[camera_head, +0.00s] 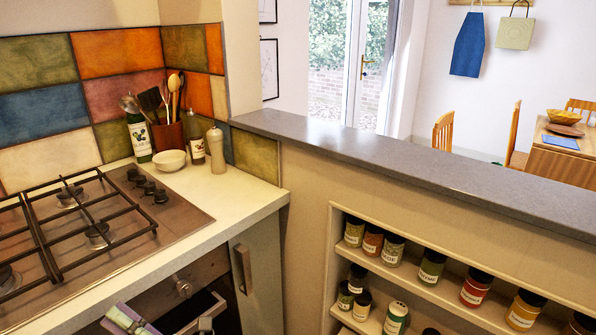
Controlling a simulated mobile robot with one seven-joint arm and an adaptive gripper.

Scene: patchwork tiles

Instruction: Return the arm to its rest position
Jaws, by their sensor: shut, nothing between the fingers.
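Some grey and dark parts cut off by the bottom left edge, in front of the counter, may belong to my arm, but too little shows to be sure.
A counter (255,199) with a gas hob (180,219) fills the left. A bottle (139,139), utensil pot (169,135), white bowl (169,160) and pepper mill (216,150) stand in its corner. A grey ledge (400,166) tops a half wall with shelved spice jars (392,250).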

